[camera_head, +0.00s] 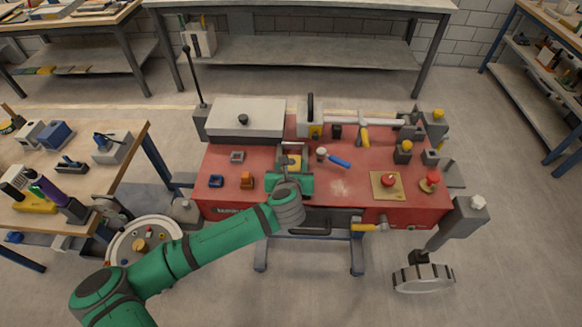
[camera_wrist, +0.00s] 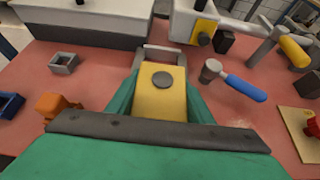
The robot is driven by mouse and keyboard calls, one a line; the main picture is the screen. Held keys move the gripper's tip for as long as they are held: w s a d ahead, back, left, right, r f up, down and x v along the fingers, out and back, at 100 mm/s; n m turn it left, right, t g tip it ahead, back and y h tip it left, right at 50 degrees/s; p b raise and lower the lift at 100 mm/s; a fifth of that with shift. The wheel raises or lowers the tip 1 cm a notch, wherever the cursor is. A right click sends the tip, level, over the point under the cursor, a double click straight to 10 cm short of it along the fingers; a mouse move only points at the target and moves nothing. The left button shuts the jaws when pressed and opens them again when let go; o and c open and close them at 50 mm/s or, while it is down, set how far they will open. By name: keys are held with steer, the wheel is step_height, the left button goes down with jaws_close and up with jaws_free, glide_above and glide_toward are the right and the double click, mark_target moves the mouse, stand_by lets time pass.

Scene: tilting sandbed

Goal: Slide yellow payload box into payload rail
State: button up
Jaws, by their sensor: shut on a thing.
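The yellow payload box (camera_wrist: 158,98), with a dark round knob on top, is between my green gripper's fingers in the wrist view. My gripper (camera_wrist: 160,108) is shut on its sides. A grey U-shaped frame, which looks like the payload rail (camera_wrist: 171,50), lies just beyond the box. The box's far end is at or between the frame's side walls; I cannot tell how deep it sits. In the head view, the box (camera_head: 295,162) shows as a small yellow patch in front of the pale rail (camera_head: 291,148), and my gripper (camera_head: 291,180) hides its near part.
The red deck (camera_head: 340,188) carries a grey lidded box (camera_head: 246,118) at left. A blue-handled tool (camera_head: 336,159) lies close right of the rail. A red button on a tan plate (camera_head: 387,184) is farther right. Blue (camera_head: 216,181) and orange (camera_head: 247,180) pieces stand left.

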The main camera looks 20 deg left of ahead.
mark_target(293, 143)
steer(key=shift+w+a, duration=0.2)
steer(key=shift+w, duration=0.4)
steer(key=shift+w, duration=0.2)
steer(key=shift+w+a, duration=0.2)
steer(key=shift+w, duration=0.45)
steer(key=shift+w+a, duration=0.15)
steer(key=shift+w, duration=0.45)
steer(key=shift+w+a, duration=0.25)
steer(key=shift+w, duration=0.5)
steer(key=shift+w+a, duration=0.25)
steer(key=shift+w, duration=0.45)
steer(key=shift+w, duration=0.25)
steer(key=shift+w+a, duration=0.1)
steer(key=shift+w, duration=0.05)
steer(key=o, duration=2.1)
steer(key=shift+c, duration=0.2)
